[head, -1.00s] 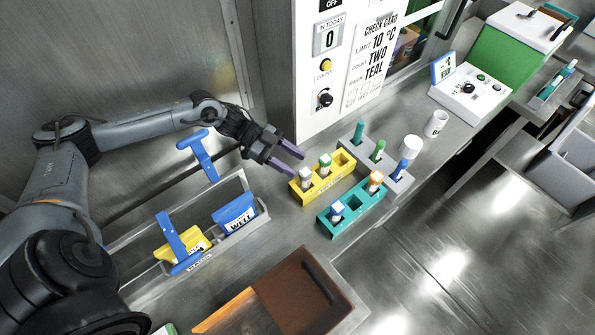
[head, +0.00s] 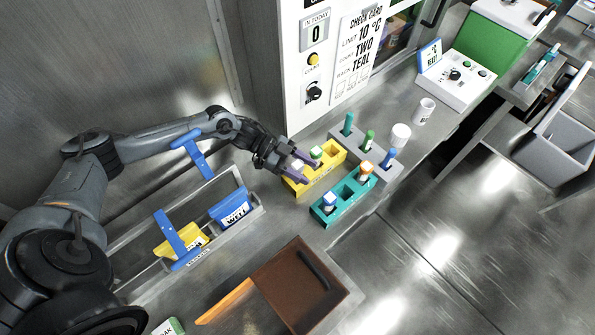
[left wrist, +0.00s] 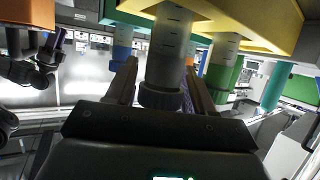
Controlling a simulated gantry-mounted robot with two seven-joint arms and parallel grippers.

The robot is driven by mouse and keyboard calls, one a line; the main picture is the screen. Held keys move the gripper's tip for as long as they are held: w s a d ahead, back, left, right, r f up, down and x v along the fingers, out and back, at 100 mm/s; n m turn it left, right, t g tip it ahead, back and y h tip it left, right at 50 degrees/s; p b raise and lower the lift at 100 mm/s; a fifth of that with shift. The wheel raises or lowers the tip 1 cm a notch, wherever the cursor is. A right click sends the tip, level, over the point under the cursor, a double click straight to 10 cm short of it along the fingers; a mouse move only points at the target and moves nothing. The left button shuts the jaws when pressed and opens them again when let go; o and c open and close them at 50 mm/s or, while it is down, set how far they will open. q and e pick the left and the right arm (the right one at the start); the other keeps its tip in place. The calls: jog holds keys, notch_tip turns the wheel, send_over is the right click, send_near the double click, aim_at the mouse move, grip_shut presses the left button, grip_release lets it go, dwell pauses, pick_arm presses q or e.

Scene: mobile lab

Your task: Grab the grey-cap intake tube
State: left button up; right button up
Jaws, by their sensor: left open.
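The grey-cap intake tube (head: 297,165) stands in the left end slot of the yellow rack (head: 328,176). My left gripper (head: 299,166) is open, with its purple fingers low at this tube. In the left wrist view, which is upside down, the tube's ridged grey cap (left wrist: 162,95) lies between the two fingers (left wrist: 160,90); I cannot tell whether either touches it. A green-cap tube (head: 316,153) stands beside it in the same rack. At the left of the wrist view, a dark jointed shape with a purple tip (left wrist: 58,40) looks like my right gripper; its jaws are unclear.
A teal rack (head: 345,206) with blue-cap and orange-cap tubes stands in front. A grey rack (head: 372,152) with several tubes stands behind. A white cup (head: 424,111), a grey bin with blue handles (head: 256,200) and a brown tray (head: 297,290) are around. Bare counter lies left of the yellow rack.

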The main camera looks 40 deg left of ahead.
pick_arm(q)
jog(key=c, duration=0.8)
jog(key=shift+o, duration=0.2)
jog(key=shift+r, duration=0.1)
